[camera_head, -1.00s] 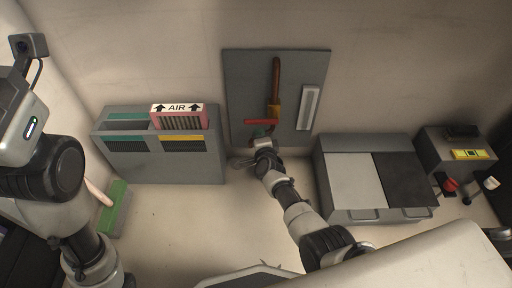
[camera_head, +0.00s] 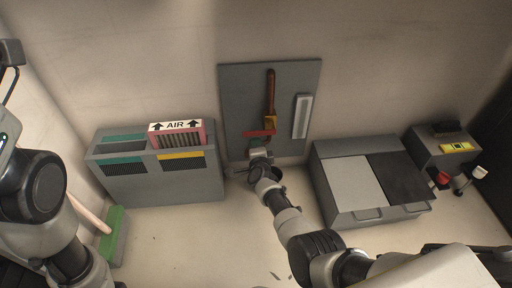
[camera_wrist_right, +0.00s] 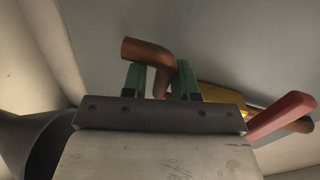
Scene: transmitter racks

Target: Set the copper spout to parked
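The copper spout (camera_wrist_right: 150,52) shows in the right wrist view as a bent copper pipe, its end pointing up and left. My right gripper (camera_wrist_right: 163,80) has its two green fingers on either side of the pipe, close against it. In the head view my right gripper (camera_head: 258,146) is at the lower part of the grey wall panel (camera_head: 238,95), below the red handle (camera_head: 260,133). A copper pipe (camera_head: 270,90) runs up the panel from there. The spout's end is hidden in the head view. The yellow fitting (camera_wrist_right: 222,97) sits right of the fingers.
A grey bin unit (camera_head: 160,190) with a red-framed AIR filter (camera_head: 176,138) stands left of the panel. A grey chest (camera_head: 335,195) and a smaller box (camera_head: 432,150) stand to the right. A white strip (camera_head: 302,116) is on the panel. A green-headed brush (camera_head: 111,235) is at left.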

